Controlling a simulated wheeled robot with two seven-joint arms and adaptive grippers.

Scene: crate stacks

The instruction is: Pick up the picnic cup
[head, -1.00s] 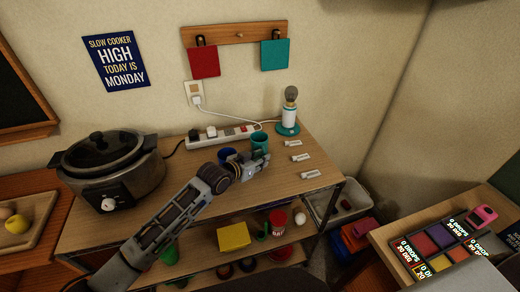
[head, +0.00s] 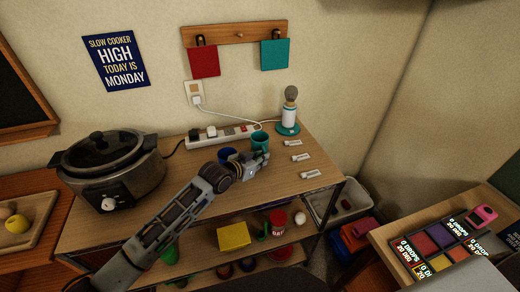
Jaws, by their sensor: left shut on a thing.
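A teal cup (head: 260,140) stands upright near the back of the wooden table. A dark blue cup (head: 227,154) is just left of it, partly hidden by my arm. Which of the two is the picnic cup is not marked. My left gripper (head: 259,160) reaches in from the lower left to the front of the teal cup. It is shut on the teal cup, low on its near side; the fingers hide the cup's lower part. My right gripper is not in view.
A slow cooker (head: 112,168) stands at the table's left. A power strip (head: 222,135) with cables lies behind the cups. A lamp-like item (head: 289,112) stands at the back right. Several white labels (head: 302,157) lie right of the gripper. Lower shelves hold a yellow block (head: 233,236).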

